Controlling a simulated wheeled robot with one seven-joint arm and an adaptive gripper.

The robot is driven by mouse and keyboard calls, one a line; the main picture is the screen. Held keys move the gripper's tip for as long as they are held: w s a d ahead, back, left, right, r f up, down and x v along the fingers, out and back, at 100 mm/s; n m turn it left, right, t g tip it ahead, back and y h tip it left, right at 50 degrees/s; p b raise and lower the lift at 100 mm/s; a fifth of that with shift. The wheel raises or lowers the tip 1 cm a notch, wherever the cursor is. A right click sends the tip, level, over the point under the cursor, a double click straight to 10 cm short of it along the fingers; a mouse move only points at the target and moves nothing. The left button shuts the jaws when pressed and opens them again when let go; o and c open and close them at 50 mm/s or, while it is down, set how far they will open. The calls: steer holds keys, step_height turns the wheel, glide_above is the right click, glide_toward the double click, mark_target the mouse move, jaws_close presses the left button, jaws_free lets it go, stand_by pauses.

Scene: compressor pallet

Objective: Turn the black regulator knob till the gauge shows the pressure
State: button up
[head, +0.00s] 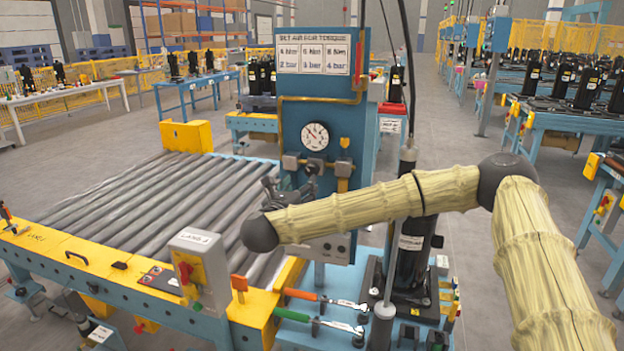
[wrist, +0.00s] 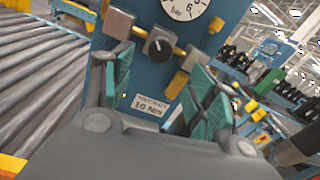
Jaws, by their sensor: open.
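The black regulator knob (wrist: 159,45) sits on a grey block on the blue panel (head: 362,135); a white mark shows on its face. In the head view the knob (head: 311,168) is small, just above my gripper. The round white gauge (head: 315,136) is above the knob; its needle appears to point up-left, but the figures are too small to read. In the wrist view only the gauge's lower part (wrist: 187,6) shows, with "bar" on it. My gripper (wrist: 160,72) is open and empty. Its green-padded fingers are on either side below the knob, apart from it as far as I can tell.
A sign (head: 314,54) above the gauge lists torques with bar values. A yellow pipe and fittings (wrist: 178,84) flank the knob. A white label (wrist: 150,104) is lower on the panel. A roller conveyor (head: 150,205) lies left; a black compressor (head: 412,250) stands right.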

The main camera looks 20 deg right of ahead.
mark_target(311, 173)
steer(key=p+x, duration=0.2)
steer(key=x, duration=0.8)
steer(key=shift+w+d, duration=0.2)
steer(key=shift+w, duration=0.15)
steer(key=c, duration=1)
